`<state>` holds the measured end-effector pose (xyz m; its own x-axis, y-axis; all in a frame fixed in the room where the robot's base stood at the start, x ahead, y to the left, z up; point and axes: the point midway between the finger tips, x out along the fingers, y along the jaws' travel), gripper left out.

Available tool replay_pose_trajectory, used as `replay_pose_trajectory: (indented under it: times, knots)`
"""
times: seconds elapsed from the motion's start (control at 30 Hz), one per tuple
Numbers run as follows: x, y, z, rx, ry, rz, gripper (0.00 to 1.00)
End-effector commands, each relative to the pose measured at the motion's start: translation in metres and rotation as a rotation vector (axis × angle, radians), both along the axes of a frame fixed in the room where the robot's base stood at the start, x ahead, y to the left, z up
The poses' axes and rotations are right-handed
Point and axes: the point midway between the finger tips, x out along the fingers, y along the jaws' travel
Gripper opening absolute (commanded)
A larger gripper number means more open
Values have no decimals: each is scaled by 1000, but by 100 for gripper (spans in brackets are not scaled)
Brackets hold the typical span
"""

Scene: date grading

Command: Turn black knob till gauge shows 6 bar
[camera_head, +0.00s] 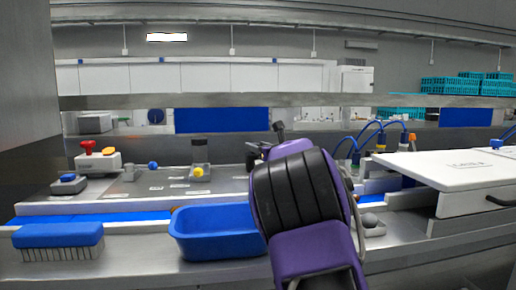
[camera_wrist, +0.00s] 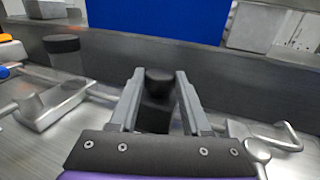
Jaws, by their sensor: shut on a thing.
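The black knob (camera_wrist: 158,76) stands upright between my fingers in the wrist view, and only its top and part of its front show. My gripper (camera_wrist: 160,82) is shut on it, with one grey finger at each side. In the head view my purple and black arm covers this spot, and the knob cannot be made out there. I cannot make out a gauge face or a needle in either view, so the pressure reading cannot be told.
A blue tub (camera_head: 215,248) and a blue brush (camera_head: 58,236) lie in front on the left. A white lid (camera_head: 455,168) is at right. A bent metal handle (camera_wrist: 285,140) lies right of my gripper.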

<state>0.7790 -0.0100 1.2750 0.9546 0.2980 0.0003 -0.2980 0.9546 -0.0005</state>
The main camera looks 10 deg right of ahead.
Motion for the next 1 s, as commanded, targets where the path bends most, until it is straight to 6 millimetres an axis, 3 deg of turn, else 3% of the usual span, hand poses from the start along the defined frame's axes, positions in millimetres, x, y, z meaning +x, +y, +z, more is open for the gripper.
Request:
replay_pose_trajectory:
  times: [1.0]
  knots:
    - [0, 17, -2, -6, 1, -527, 0]
